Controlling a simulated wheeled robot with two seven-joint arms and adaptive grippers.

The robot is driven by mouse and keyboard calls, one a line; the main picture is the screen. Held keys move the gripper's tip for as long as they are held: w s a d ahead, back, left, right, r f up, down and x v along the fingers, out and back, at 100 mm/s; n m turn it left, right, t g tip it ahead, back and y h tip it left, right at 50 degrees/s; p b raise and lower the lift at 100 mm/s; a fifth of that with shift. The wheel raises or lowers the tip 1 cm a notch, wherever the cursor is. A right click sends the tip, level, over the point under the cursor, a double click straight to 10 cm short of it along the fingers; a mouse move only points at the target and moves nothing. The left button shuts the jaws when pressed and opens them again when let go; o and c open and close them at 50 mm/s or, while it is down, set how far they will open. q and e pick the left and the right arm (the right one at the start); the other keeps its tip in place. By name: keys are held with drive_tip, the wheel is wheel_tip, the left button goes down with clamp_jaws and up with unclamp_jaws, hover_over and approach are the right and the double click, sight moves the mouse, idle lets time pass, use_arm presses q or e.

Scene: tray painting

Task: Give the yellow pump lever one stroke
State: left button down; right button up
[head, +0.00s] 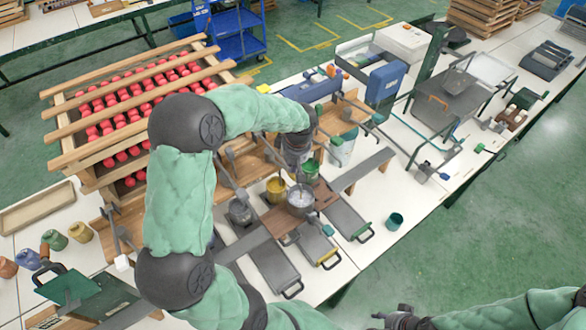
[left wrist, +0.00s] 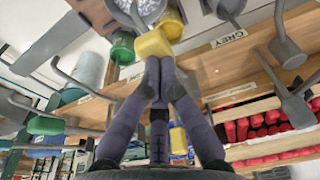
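The yellow pump lever's block-shaped end (left wrist: 155,42) shows at the top middle of the left wrist view. My left gripper (left wrist: 158,62) has its two fingers together at the tips, overlapping the lower edge of that block; I cannot tell if they touch it. In the head view my left gripper (head: 298,160) points down above the row of paint pots, and the lever is hidden there. A yellow paint pot (head: 276,190) stands close to its left. My right gripper (head: 398,316) is at the bottom edge, partly cut off, its opening unclear.
A grey pot (head: 300,201) and a green pot (head: 309,172) stand close by. Trays with coloured handles, such as the yellow handle (head: 328,260), lie in front. A rack of red items (head: 120,110) stands at the left. A loose green cup (head: 395,221) stands near the table's edge.

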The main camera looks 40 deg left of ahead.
use_arm(q)
drive_tip(key=shift+r+p, duration=1.55)
drive_tip(key=shift+r, duration=2)
drive_tip(key=shift+f, duration=0.1)
